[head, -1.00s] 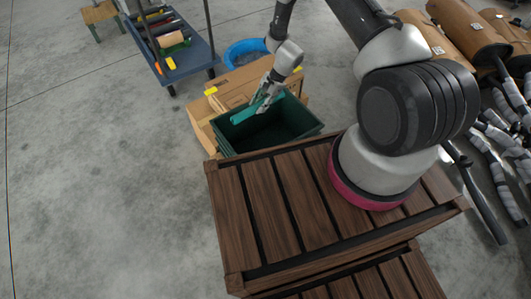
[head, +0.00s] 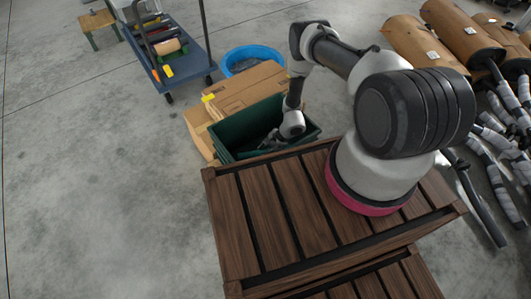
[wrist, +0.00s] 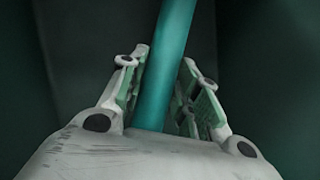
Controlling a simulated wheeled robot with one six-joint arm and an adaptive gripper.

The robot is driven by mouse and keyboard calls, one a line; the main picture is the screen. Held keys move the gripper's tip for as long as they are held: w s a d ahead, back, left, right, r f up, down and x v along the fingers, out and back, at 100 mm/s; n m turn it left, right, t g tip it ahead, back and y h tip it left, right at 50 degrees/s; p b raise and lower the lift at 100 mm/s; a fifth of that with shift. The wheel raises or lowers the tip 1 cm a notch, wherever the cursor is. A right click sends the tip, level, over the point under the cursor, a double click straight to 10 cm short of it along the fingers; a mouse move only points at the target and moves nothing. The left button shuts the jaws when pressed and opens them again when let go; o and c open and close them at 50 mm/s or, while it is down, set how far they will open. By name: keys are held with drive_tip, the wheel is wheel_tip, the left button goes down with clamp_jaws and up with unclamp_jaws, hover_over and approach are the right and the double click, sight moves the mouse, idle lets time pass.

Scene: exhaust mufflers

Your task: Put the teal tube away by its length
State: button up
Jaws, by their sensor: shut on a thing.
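The teal tube (wrist: 168,60) runs up between my fingers in the wrist view. My gripper (wrist: 160,95) is shut on it. In the head view my gripper (head: 268,140) is lowered into the dark green bin (head: 228,128), below its rim. The tube cannot be made out in the head view; the bin wall and my arm hide it. Dark green walls surround the tube and fingers in the wrist view. Whether the tube touches the bin floor cannot be told.
Cardboard boxes (head: 245,88) stand right behind the bin, with a blue basin (head: 252,56) beyond. A blue trolley (head: 185,68) holds several items at the upper left. A slatted wooden platform (head: 270,215) is in front. Brown mufflers (head: 423,40) lie at the right. Floor at left is clear.

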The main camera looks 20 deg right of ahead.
drive_tip(key=shift+f, duration=0.6)
drive_tip(key=shift+f, duration=0.55)
drive_tip(key=o, duration=1)
